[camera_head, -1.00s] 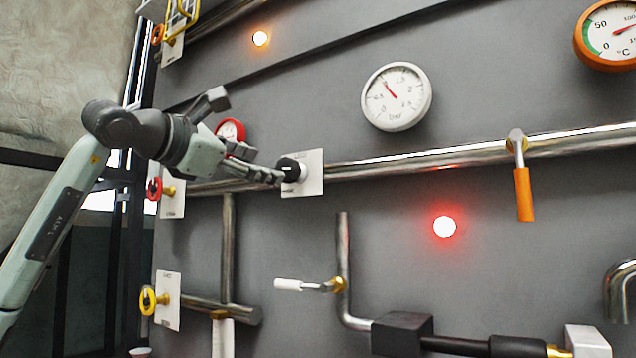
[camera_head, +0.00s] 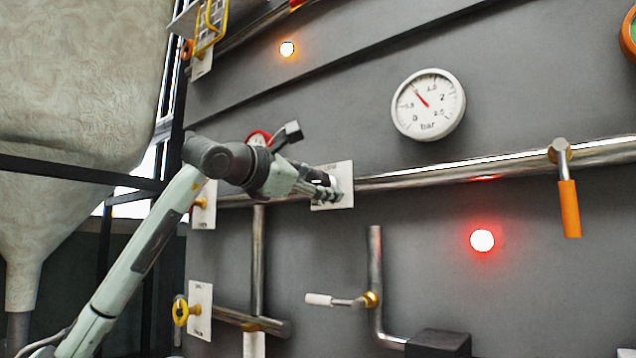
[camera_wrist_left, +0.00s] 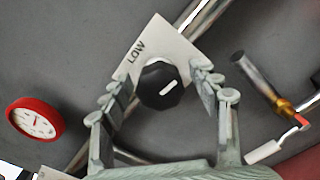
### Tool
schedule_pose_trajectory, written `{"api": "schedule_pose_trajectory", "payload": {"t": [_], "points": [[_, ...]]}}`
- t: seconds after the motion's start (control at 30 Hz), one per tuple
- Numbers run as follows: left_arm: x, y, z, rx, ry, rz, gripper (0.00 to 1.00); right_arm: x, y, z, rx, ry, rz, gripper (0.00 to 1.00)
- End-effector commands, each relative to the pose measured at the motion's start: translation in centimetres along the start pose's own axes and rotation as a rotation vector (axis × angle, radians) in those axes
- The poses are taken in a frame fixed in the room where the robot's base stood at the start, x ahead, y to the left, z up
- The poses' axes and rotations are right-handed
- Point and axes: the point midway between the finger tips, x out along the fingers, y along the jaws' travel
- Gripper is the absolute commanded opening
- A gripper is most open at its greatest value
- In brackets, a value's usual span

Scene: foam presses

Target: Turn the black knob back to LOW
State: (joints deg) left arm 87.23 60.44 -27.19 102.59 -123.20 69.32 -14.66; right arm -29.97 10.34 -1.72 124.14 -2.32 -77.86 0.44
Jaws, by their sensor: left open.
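The black knob (camera_wrist_left: 161,86) sits on a white plate (camera_wrist_left: 165,45) marked LOW in the left wrist view. My right gripper is not in view.
A steel pipe (camera_head: 450,175) runs along the wall behind the plate. A white bar gauge (camera_head: 428,104) hangs above, and an orange-handled lever (camera_head: 569,208) is at right. A red lamp (camera_head: 482,241) glows below.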

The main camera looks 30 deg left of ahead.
Motion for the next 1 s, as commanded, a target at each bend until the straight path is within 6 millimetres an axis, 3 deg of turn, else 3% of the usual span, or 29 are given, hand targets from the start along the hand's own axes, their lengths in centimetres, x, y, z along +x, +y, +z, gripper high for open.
{"api": "schedule_pose_trajectory", "payload": {"t": [0.07,0.47,0.77,1.0], "points": [[-0.01,-0.01,-0.02,0.000,0.000,0.000,0.60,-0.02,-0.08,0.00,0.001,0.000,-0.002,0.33],[-0.03,0.00,-0.01,0.000,0.000,0.000,0.11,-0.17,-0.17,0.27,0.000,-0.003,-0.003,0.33],[-0.02,-0.03,-0.02,-0.039,0.000,-0.001,0.11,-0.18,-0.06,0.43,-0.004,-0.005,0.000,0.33],[-0.01,-0.02,-0.05,-0.177,0.000,0.000,0.11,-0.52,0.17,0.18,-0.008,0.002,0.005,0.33]]}}
